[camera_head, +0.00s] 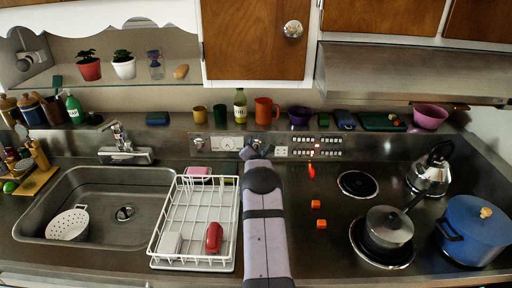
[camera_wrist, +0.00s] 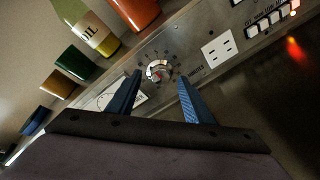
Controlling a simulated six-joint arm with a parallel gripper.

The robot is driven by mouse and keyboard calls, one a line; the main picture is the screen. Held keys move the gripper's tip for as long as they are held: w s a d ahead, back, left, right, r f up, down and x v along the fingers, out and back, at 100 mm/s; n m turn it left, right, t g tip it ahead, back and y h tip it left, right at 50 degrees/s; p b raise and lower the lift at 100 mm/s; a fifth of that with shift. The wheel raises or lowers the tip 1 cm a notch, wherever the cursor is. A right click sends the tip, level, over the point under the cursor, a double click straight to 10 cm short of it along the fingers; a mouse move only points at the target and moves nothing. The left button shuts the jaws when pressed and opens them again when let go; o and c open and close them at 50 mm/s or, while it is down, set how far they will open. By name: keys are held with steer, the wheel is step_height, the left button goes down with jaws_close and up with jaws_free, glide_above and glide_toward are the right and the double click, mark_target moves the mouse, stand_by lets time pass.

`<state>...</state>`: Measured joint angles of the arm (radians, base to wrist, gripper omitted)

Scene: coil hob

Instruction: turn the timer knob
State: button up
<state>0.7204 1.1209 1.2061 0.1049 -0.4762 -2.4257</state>
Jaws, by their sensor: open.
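The timer knob (camera_wrist: 159,71) shows in the wrist view as a small round knob on a pale dial with marks around it, set in the metal back panel. My gripper (camera_wrist: 159,78) is open, its two blue fingers pointing at the panel. The knob appears between and just beyond the fingertips, and nothing is held. I cannot tell whether either finger touches it. In the head view my gripper (camera_head: 257,152) is at the back panel and largely covers the knob.
A socket (camera_wrist: 218,50) sits right of the knob, with lit switches (camera_head: 316,148) beyond. A white clock plate (camera_head: 227,144) is to the left. Above are an oil bottle (camera_head: 240,106) and an orange mug (camera_head: 265,111) on the ledge. A dish rack (camera_head: 154,249) stands left of my arm.

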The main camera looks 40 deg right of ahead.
steer(key=shift+x, duration=0.9)
steer(key=shift+c, duration=0.3)
steer(key=c, duration=1)
